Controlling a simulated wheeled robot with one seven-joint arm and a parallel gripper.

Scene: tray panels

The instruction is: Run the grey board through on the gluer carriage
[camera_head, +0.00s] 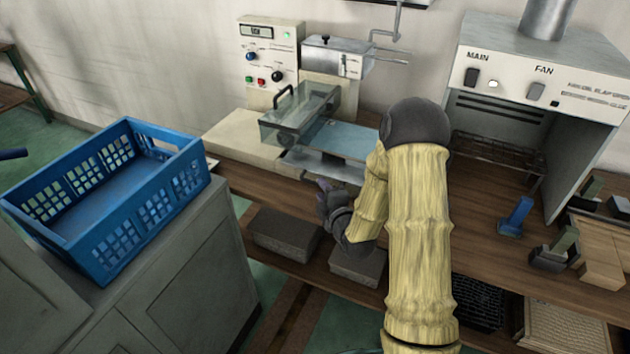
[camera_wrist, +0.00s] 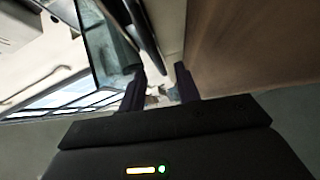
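The gluer (camera_head: 320,88) is a cream machine with a clear guard (camera_head: 290,120) over its bed. A flat blue-grey panel (camera_head: 350,138) lies on the bed at the guard's right; I cannot tell whether it is the grey board or part of the machine. A pale metal plate, seemingly the carriage (camera_head: 318,166), juts out at the front. My gripper (camera_head: 324,186) is at this front edge, partly hidden by my arm. In the wrist view its two dark fingers (camera_wrist: 160,88) stand apart, with small blurred shapes visible between them and nothing clearly held.
A blue crate (camera_head: 85,240) stands on a grey cabinet at left. A fume hood (camera_head: 535,75) is at right, with a blue clamp-like block (camera_head: 516,216) and dark stands on the wooden bench (camera_head: 480,225). Grey blocks (camera_head: 285,233) lie on the lower shelf.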

